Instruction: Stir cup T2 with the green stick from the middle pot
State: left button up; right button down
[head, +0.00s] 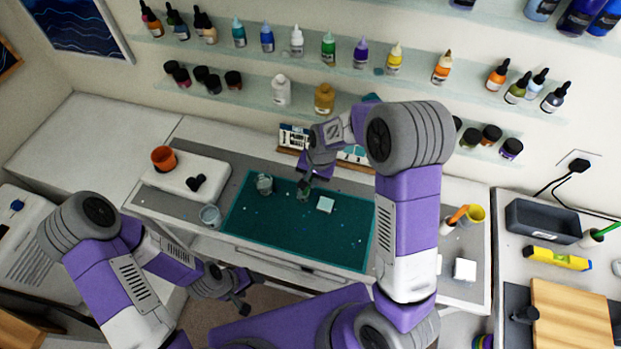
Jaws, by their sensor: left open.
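A clear cup (265,184) stands on the teal mat (335,240) at its left part. A second clear cup (210,215) stands just off the mat's left edge. I cannot read a T2 label on either. A green stick (606,230) leans in a small pot (591,239) at the far right. An orange stick (458,214) stands in a pale pot (447,227) right of the mat. My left gripper (248,291) is open and empty in front of the bench. My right gripper (304,188) is low over the mat, right of the first cup; its fingers are too small and dark to judge.
A small pale square (325,204) lies on the mat. An orange pot (163,158) stands on a white box at left. A yellow cup (474,214), grey tray (543,221), yellow level (557,258) and wooden board (570,315) are at right. Bottle shelves line the wall.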

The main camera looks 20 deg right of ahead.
jog(key=shift+s+d+r+p, duration=0.15)
jog(key=shift+r+p, duration=0.65)
jog(key=shift+r, duration=0.2)
jog(key=shift+s+d+r+p, duration=0.1)
jog(key=shift+d+r+p, duration=0.1)
jog(key=shift+r+p, duration=0.7)
jog(key=shift+s+d+r+p, duration=0.15)
jog(key=shift+r+p, duration=0.5)
jog(key=shift+r, duration=0.45)
notch_tip(320, 180, up, 5)
jog(key=p, duration=0.4)
